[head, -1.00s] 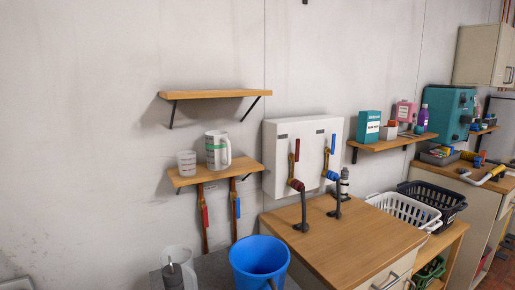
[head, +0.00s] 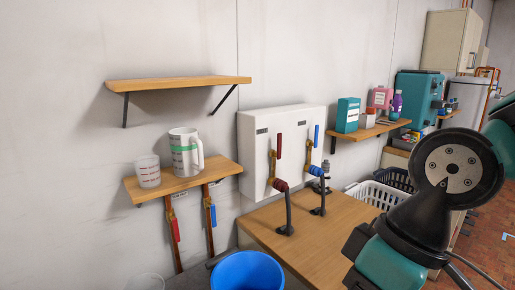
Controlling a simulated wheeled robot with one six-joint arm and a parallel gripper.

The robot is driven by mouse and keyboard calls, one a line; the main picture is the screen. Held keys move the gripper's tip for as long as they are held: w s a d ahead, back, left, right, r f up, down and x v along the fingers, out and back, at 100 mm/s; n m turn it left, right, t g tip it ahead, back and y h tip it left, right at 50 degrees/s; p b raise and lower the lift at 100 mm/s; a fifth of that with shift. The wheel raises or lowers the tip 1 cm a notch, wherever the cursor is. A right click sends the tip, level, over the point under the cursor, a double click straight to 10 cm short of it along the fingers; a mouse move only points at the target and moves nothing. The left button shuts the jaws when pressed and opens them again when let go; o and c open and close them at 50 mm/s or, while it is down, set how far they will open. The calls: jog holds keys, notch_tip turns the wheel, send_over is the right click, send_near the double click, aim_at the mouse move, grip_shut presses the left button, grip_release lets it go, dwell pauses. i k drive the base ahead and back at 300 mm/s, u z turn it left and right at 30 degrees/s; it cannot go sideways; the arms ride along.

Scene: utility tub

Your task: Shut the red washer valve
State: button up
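Two upright red lever handles show, and I cannot read which one is labelled washer. One red handle (head: 279,146) stands on a brass valve at the front of the white wall box (head: 255,145), with a red fitting and dark hose below. The other red handle (head: 175,230) is on a copper pipe under the lower shelf, roughly in line with the pipe. My arm shows at the right. Dark parts at its lower left end may be my gripper (head: 354,258), but its fingers are not clear. It is apart from both red handles.
Blue handles stand beside each red one, on the box (head: 316,136) and on a pipe (head: 213,215). The lower shelf (head: 185,184) holds a jug (head: 185,160) and a cup (head: 147,176). A wooden counter (head: 300,235) and blue bucket (head: 247,274) lie below. White basket (head: 375,196) at right.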

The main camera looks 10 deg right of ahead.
aim_at(278, 154)
jog(key=z, duration=0.05)
jog(key=k, duration=0.55)
jog(key=z, duration=0.6)
jog(key=i, duration=1.15)
jog(key=u, duration=0.9)
